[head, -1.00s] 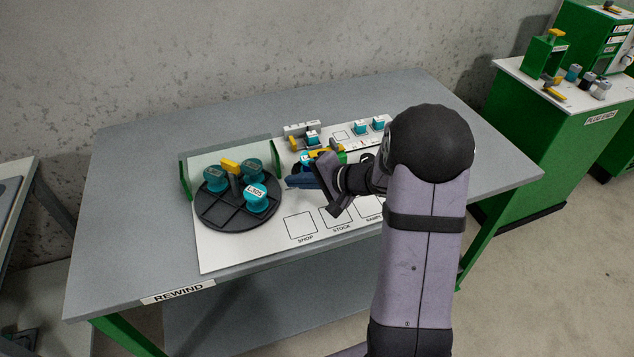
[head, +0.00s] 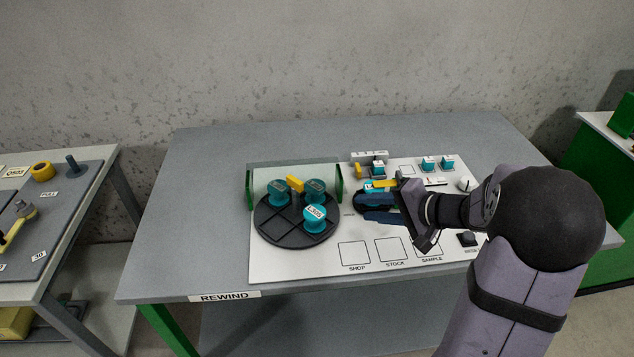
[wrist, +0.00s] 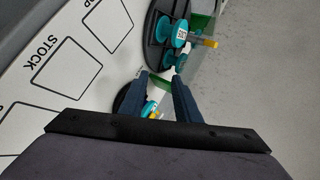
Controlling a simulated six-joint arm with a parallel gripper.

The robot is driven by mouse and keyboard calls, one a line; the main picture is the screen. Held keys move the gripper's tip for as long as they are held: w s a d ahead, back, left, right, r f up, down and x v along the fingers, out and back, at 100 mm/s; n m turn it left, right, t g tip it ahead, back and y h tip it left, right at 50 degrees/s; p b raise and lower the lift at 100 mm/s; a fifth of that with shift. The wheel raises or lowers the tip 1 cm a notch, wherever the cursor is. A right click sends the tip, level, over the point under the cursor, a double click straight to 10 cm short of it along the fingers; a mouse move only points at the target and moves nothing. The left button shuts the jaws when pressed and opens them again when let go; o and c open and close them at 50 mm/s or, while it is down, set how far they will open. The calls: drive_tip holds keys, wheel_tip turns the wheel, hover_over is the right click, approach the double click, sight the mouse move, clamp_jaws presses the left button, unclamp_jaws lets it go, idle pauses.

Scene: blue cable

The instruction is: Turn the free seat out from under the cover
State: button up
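A dark round turntable (head: 291,238) with divided seats lies on the white board's left part. It carries several teal spools: one at the left (head: 276,198), one at the back right (head: 312,187), and one marked L305 (head: 314,221) at the front right. A yellow handle (head: 295,184) stands among them. A clear cover with green sides (head: 250,190) spans the turntable's back. Seats at the front look empty; spools hide part of the back. My gripper (wrist: 160,82) is open, its fingers apart, just right of the turntable and not touching it. The wrist view also shows the turntable (wrist: 157,27).
A small black round part with teal and yellow (wrist: 130,100) lies below my fingers. Teal spools (head: 428,163) stand at the board's back right. Marked squares, SHOP (head: 354,253) and STOCK (head: 391,249), are empty in front. A side bench (head: 60,205) stands at left.

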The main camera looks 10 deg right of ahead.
drive_tip(key=w+a+r+n+g, duration=0.2)
drive_tip(key=a+r+n+g, duration=0.25)
drive_tip(key=a+n, duration=0.55)
drive_tip(key=n+h+p, duration=0.1)
drive_tip(key=n+h, duration=0.4)
drive_tip(key=n, duration=0.2)
approach(295, 180)
drive_tip(key=w+f, duration=0.1)
drive_tip(key=shift+g, duration=0.35)
drive_tip(key=shift+p+x, duration=0.35)
drive_tip(key=shift+x, duration=3.4)
drive_tip(key=shift+a, duration=0.1)
drive_tip(key=shift+c, duration=0.6)
clamp_jaws()
